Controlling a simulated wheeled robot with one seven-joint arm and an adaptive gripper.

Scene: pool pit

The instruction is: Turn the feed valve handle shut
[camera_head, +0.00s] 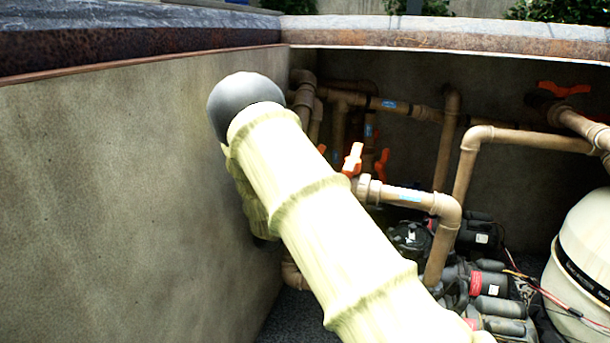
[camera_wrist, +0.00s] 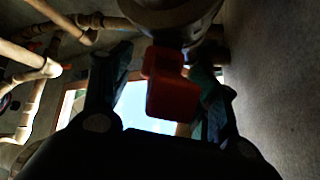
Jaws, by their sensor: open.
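In the wrist view an orange-red valve handle (camera_wrist: 172,95) hangs from a large brown pipe fitting (camera_wrist: 175,16). My gripper (camera_wrist: 160,68) is open, with one dark finger to the left of the handle and one to the right. The handle is nearer the right finger; I cannot tell whether they touch. In the head view my arm hides my gripper and the handle between its fingers. Other orange handles show there, one (camera_head: 352,160) just right of my arm and one (camera_head: 381,163) beside it. No label shows which one is the feed valve.
A concrete wall (camera_head: 110,180) stands close on the left. Brown pipes (camera_head: 410,198) run right of my arm, above dark pumps (camera_head: 490,285). A pale round tank (camera_head: 585,250) stands at the right. Another orange handle (camera_head: 565,90) is at the upper right.

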